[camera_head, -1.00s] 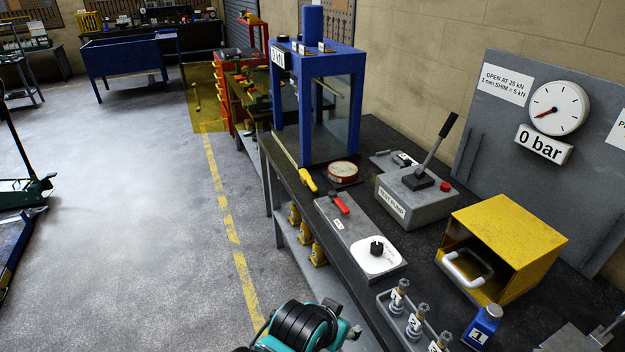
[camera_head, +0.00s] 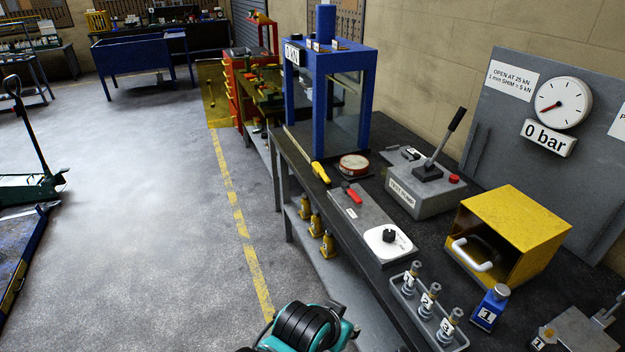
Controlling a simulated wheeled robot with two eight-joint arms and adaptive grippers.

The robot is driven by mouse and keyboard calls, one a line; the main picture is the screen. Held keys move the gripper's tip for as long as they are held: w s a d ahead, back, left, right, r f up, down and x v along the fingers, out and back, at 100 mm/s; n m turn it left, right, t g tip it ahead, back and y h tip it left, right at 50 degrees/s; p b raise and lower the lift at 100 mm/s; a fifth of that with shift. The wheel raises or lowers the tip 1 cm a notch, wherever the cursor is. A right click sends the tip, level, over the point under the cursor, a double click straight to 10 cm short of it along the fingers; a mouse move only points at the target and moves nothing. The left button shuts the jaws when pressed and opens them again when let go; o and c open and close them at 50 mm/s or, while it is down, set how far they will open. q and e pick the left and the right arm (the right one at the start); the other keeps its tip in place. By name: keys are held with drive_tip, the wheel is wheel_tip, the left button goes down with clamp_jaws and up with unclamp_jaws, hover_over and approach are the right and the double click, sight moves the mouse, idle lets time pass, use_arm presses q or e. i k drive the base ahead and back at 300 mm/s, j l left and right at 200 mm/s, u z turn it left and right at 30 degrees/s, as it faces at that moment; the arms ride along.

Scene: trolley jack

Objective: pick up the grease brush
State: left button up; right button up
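I cannot make out a grease brush for certain in the head view. A yellow-handled tool (camera_head: 320,173) with a long thin shaft lies along the workbench's left edge, but I cannot tell what it is. A teal and black part of my own arm shows at the bottom centre, beside the bench. No gripper fingers show, so neither gripper is in view.
The dark workbench (camera_head: 443,233) bears a blue press frame (camera_head: 318,110), a test pump (camera_head: 425,190), an open yellow box (camera_head: 515,225) and a rack of numbered parts (camera_head: 428,310). Yellow bottle jacks (camera_head: 316,224) stand on the shelf below.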

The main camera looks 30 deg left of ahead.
sight(318, 170)
drive_tip(key=k+u, duration=0.15)
drive_tip(key=u, duration=0.3)
drive_tip(key=k+u, duration=0.1)
drive_tip(key=u, duration=0.3)
drive_tip(key=k+j+u, duration=0.15)
drive_tip(key=u, duration=0.3)
drive_tip(key=i+u, duration=0.25)
drive_tip(key=i, duration=0.25)
drive_tip(key=i+l+u, duration=0.2)
drive_tip(key=i, duration=0.35)
drive_tip(key=i+l+u, duration=0.25)
drive_tip(key=i, duration=0.25)
drive_tip(key=i+z, duration=0.2)
drive_tip(key=i, duration=0.35)
drive_tip(key=i+j+z, duration=0.25)
drive_tip(key=i, duration=0.35)
drive_tip(key=i+j+z, duration=0.2)
drive_tip(key=i, duration=0.35)
drive_tip(key=z, duration=2.4)
